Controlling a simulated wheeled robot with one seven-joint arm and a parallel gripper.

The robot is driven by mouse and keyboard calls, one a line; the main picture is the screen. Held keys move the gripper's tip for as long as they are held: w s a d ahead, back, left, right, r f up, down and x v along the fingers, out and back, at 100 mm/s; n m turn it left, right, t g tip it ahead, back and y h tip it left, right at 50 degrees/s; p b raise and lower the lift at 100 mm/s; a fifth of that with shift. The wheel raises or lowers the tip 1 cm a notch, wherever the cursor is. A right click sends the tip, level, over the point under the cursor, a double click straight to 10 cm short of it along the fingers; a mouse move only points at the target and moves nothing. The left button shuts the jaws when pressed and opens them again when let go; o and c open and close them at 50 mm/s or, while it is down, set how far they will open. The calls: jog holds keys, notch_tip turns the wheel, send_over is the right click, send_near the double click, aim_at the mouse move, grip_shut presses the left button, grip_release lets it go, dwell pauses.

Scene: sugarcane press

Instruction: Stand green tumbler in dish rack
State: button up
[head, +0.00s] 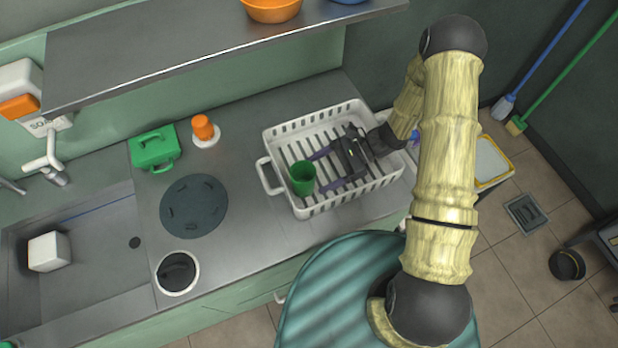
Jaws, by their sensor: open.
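The green tumbler (302,178) stands upright, mouth up, inside the white dish rack (277,142), in the rack's left front part. The rack sits on the metal counter and has a slatted floor. My gripper (322,170) is over the rack, to the right of the tumbler, with its two fingers pointing left toward it. The fingers are open and spread apart. The tumbler appears free of them, though the exact gap is hard to tell from this angle. My arm hides part of the rack's right end.
A green box (154,149), an orange cup on a white base (203,129), a dark round mat (194,206) and a white-rimmed round container (177,273) are on the counter left of the rack. The sink (85,255) is further left. A shelf (200,50) overhangs the back.

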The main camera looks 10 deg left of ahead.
jog(key=b+v, duration=0.1)
jog(key=v, duration=0.5)
jog(key=shift+w+d+r, duration=0.2)
jog(key=shift+w+d, duration=0.05)
jog(key=s+d+r+n+t+h, duration=0.3)
jog(key=d+r+n+t+h, duration=0.1)
jog(key=d+r+n+h, duration=0.2)
jog(key=s+d+r+n+t+h, duration=0.3)
jog(key=d+r+n+h, duration=0.3)
jog(key=r, duration=0.3)
jog(key=shift+s+r+t, duration=0.3)
jog(key=shift+t, duration=0.6)
jog(key=shift+d, duration=0.1)
jog(key=shift+r, duration=0.15)
